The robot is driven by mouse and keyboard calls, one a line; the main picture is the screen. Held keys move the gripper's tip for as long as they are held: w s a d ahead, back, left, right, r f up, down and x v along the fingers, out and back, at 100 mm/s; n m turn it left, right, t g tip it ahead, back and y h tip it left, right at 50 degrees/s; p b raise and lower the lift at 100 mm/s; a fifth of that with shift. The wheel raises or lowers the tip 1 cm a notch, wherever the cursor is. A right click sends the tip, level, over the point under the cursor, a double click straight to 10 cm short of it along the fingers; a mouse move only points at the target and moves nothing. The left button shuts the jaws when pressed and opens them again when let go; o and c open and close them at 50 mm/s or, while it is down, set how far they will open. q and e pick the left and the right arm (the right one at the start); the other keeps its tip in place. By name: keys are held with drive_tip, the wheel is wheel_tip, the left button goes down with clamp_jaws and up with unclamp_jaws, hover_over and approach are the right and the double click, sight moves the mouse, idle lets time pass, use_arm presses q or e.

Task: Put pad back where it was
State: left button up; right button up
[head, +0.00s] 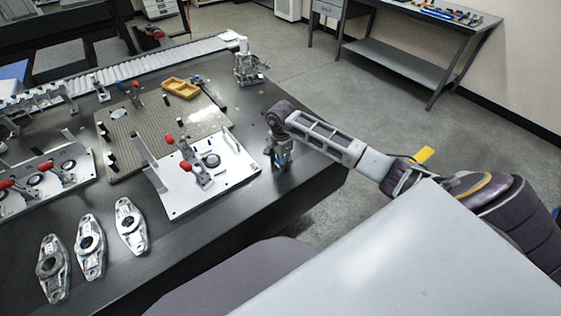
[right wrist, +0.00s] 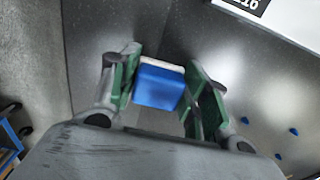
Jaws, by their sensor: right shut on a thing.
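My right gripper (head: 281,163) points down at the right edge of the dark table (head: 190,235), right of a white fixture plate. In the right wrist view my right gripper (right wrist: 160,98) is shut on a small blue pad (right wrist: 158,88) with a pale top edge, held between its two green-lined fingers. In the head view the pad is mostly hidden by the fingers. Whether it touches the table I cannot tell. My left gripper is not in view.
The white fixture plate (head: 225,181) carries red-handled clamps. A beige perforated plate (head: 130,145) lies behind it, with a yellow tray (head: 181,88). Several metal castings (head: 90,246) lie at the front left. Small blue bits (right wrist: 278,155) lie on the table near my right gripper.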

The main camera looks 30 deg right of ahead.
drive_tip(key=shift+f, duration=0.15)
drive_tip(key=o, duration=1)
drive_tip(key=shift+c, duration=0.2)
wheel_tip(320, 180, up, 12)
idle(0.4)
idle(0.3)
